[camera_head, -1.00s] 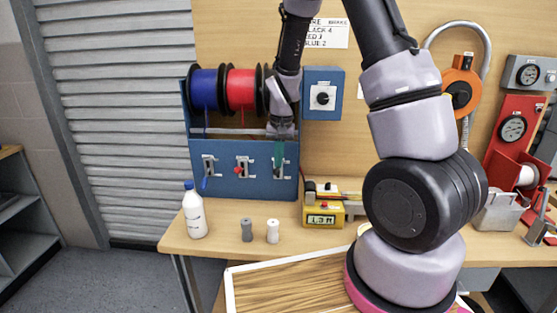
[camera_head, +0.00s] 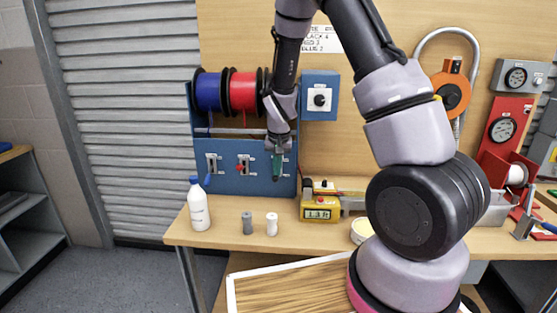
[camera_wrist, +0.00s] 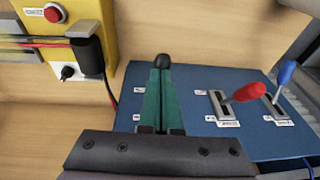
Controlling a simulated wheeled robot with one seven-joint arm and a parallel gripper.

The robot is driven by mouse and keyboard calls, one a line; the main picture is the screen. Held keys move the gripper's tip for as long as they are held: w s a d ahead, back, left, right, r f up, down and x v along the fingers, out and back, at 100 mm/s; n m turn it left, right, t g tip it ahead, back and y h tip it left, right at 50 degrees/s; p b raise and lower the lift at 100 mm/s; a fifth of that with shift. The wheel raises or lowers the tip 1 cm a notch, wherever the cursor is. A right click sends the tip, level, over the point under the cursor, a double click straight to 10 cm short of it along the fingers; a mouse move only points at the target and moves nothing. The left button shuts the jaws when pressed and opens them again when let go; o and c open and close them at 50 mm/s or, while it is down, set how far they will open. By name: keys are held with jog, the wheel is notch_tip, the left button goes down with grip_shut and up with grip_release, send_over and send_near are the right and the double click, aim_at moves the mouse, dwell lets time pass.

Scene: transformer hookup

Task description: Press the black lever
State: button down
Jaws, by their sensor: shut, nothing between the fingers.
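My gripper (camera_head: 277,177) has green fingers, shut together, in front of the right-hand slot of the blue panel (camera_head: 225,182). A black rounded knob (camera_wrist: 162,61), apparently the black lever's, shows at the fingertips (camera_wrist: 160,70) in the wrist view. I cannot tell whether they touch. The lever's shaft and slot are mostly hidden behind my gripper. The red lever (camera_wrist: 246,92) sticks out of the middle slot. The blue lever (camera_wrist: 286,72) is in the far slot and points down in the head view (camera_head: 207,180).
Blue (camera_head: 208,92) and red (camera_head: 243,92) spools sit above the panel. A yellow meter box (camera_head: 320,208) stands right of it. A white bottle (camera_head: 198,205), a grey spool (camera_head: 247,222) and a white spool (camera_head: 271,224) stand on the bench in front.

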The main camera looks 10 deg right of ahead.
aim_at(277, 181)
jog(key=shift+s+a+f, duration=0.1)
jog(key=shift+s+f, duration=0.15)
jog(key=shift+f, duration=0.3)
jog(key=shift+s+f, duration=0.2)
jog(key=shift+f, duration=0.3)
jog(key=shift+s+f, duration=0.15)
jog(key=shift+f, duration=0.95)
jog(key=shift+s+f, duration=0.1)
jog(key=shift+f, duration=0.05)
